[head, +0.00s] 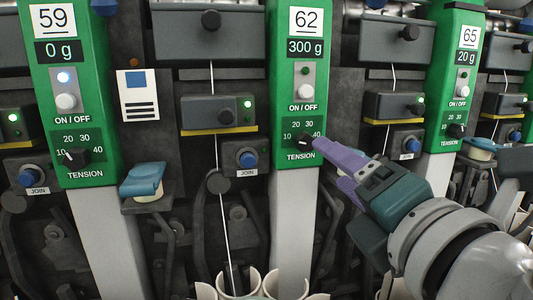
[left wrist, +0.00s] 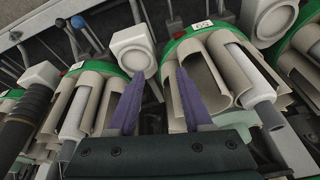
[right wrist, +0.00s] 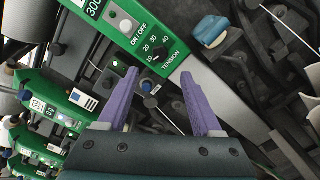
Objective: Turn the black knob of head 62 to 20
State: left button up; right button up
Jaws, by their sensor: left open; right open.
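Head 62 is a green panel (head: 296,22) whose display reads 300 g. Its black tension knob (head: 306,141) sits low on the panel among the marks 10, 20, 30 and 40; I cannot tell where its pointer stands. My right gripper (head: 328,163) is open, with its purple fingers just right of and below the knob. In the right wrist view the knob (right wrist: 158,56) shows ahead, beyond the open fingertips. I cannot tell whether a finger touches it. My left gripper (left wrist: 157,88) is open and empty, seen only in the left wrist view, over beige tubes.
Heads 59 (head: 72,15) and 65 (head: 470,30) flank head 62, with their own knobs. A blue join button (head: 247,159) lies left of the tension knob. Blue-topped parts (head: 143,181) jut out below. In the left wrist view, beige tubes (left wrist: 90,95) crowd around the left gripper.

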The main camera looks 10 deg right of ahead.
aim_at(308, 144)
jog(key=w, duration=0.8)
jog(key=shift+w+b, duration=0.3)
jog(key=shift+w, duration=0.05)
grip_shut()
